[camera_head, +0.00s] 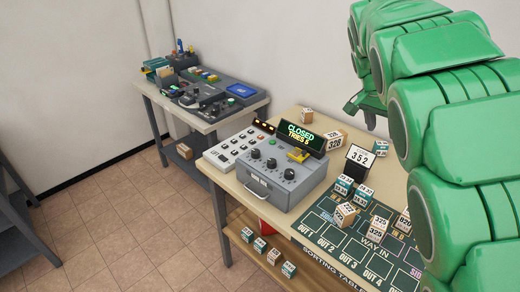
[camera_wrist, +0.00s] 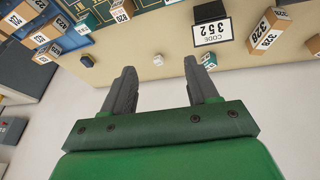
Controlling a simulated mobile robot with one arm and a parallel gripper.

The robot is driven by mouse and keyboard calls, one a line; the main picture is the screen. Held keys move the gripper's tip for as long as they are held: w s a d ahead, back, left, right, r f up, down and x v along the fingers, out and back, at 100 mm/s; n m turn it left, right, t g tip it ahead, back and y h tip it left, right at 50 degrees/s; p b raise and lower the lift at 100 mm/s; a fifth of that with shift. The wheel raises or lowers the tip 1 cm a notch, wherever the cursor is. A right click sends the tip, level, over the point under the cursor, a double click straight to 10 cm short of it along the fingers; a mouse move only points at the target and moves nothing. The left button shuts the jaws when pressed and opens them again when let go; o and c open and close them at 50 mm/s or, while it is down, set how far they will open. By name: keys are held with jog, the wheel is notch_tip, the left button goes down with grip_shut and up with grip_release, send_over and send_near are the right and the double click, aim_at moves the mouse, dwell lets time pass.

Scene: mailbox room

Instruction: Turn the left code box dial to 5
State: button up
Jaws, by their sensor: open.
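The grey code box (camera_head: 283,180) stands on the wooden sorting table, with a row of three dark dials on its sloped top. The left dial (camera_head: 255,153) is at the row's left end; its setting is too small to read. The display (camera_head: 300,135) behind reads "CLOSED, TRIES 5". A code card reading 352 (camera_head: 359,158) stands right of the box; it also shows in the wrist view (camera_wrist: 212,31). My gripper (camera_wrist: 160,66) is open and empty. In the head view it is partly hidden behind my green arm, up and right of the box, apart from the dials.
Numbered cubes (camera_head: 346,213) lie on the green sorting mat (camera_head: 318,233). A second table (camera_head: 215,116) with equipment stands behind left. Tiled floor is open in front left.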

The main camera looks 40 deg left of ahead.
jog(key=s+a+f, duration=0.1)
jog(key=a+f, duration=0.2)
jog(key=a, duration=0.7)
jog(key=n+y, duration=0.2)
send_near(255, 151)
jog(key=f, duration=0.1)
jog(key=shift+t, duration=0.3)
jog(key=shift+x, duration=3.9)
jog(key=shift+s+d, duration=0.1)
jog(key=shift+d, duration=0.05)
jog(key=c, duration=1)
